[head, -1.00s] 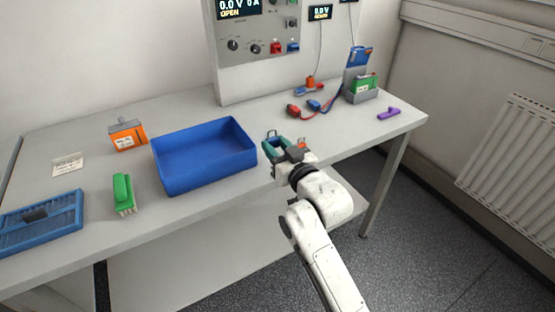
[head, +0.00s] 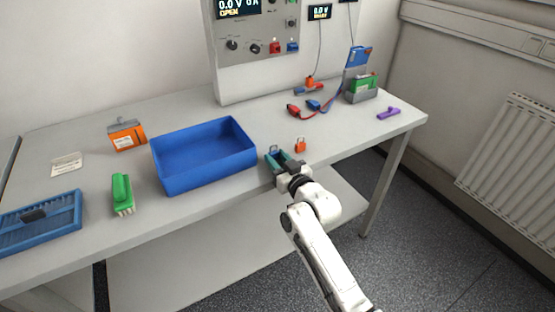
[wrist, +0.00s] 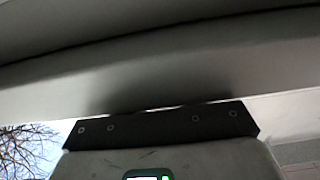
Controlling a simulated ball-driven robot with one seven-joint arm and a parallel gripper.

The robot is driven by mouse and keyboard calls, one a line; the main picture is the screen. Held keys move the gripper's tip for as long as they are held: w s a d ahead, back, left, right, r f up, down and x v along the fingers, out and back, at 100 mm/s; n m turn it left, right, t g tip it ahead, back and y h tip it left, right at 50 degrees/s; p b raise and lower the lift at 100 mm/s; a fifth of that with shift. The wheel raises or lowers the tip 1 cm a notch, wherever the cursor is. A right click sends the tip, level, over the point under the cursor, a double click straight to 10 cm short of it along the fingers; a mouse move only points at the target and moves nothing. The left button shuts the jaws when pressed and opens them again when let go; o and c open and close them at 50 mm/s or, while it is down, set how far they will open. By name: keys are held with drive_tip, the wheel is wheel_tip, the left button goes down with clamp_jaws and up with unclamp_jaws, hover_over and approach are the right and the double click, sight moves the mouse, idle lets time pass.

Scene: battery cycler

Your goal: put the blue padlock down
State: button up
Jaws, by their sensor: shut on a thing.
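My gripper (head: 282,160) is near the table's front edge, just right of the blue tray, in the head view. Its teal fingers are shut on the blue padlock (head: 273,149). Only the padlock's grey shackle shows clearly at the fingertips; its body is mostly hidden between the fingers. I cannot tell whether the padlock touches the table. The wrist view shows neither fingers nor padlock clearly.
An orange padlock (head: 300,146) stands close to the right of my gripper. The blue tray (head: 205,183) is close on the left. Red and blue leads (head: 316,107) lie farther back. A purple item (head: 388,113) lies at the right end. Bare tabletop lies behind my gripper.

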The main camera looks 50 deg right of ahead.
drive_tip(key=shift+f, duration=0.15)
drive_tip(key=o, duration=0.9)
